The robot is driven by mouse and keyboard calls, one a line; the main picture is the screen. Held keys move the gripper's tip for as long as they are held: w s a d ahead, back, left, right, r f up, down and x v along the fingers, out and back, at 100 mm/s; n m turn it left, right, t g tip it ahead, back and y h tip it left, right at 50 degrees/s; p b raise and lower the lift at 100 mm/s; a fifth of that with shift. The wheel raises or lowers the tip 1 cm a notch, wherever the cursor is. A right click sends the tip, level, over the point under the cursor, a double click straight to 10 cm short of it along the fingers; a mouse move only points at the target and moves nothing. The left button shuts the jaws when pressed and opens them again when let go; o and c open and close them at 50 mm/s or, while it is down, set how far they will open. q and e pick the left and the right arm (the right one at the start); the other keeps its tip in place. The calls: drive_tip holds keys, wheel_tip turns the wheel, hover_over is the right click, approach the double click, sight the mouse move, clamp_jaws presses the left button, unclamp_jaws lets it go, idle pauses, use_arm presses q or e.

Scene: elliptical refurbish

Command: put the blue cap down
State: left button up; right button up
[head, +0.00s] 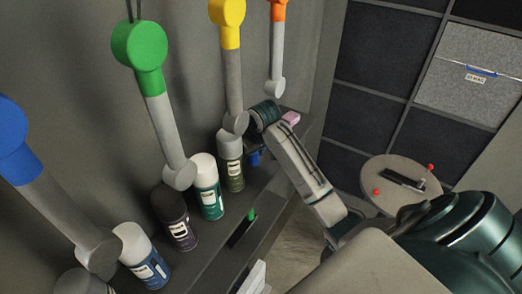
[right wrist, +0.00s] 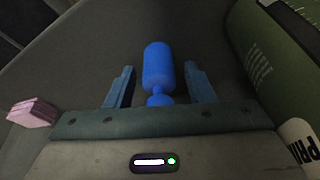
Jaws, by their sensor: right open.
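The blue cap (right wrist: 158,66) is a bright blue rounded piece with a narrow neck and a small knob at its near end. In the right wrist view it sits between the two fingers of my right gripper (right wrist: 160,86), with a visible gap on each side. The right gripper is open. In the head view my right arm reaches to the shelf, and the gripper (head: 256,152) is partly hidden beside the olive spray can (head: 231,172). A small blue patch shows there. My left gripper is not in view.
Several spray cans, including a teal one (head: 209,200) and a blue-labelled one (head: 143,262), line the shelf. A pink block (head: 291,118) is at its far end. Coloured hanging arms, such as the green one (head: 140,45), come down over the cans. A round stool (head: 378,172) stands right.

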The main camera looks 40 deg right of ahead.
drive_tip(key=shift+s+r+b, duration=0.35)
drive_tip(key=shift+s+b, duration=0.15)
drive_tip(key=shift+b, duration=0.25)
drive_tip(key=s+b, duration=0.3)
drive_tip(key=s, duration=0.8)
drive_tip(key=shift+s+r, duration=0.15)
drive_tip(key=shift+r, duration=0.05)
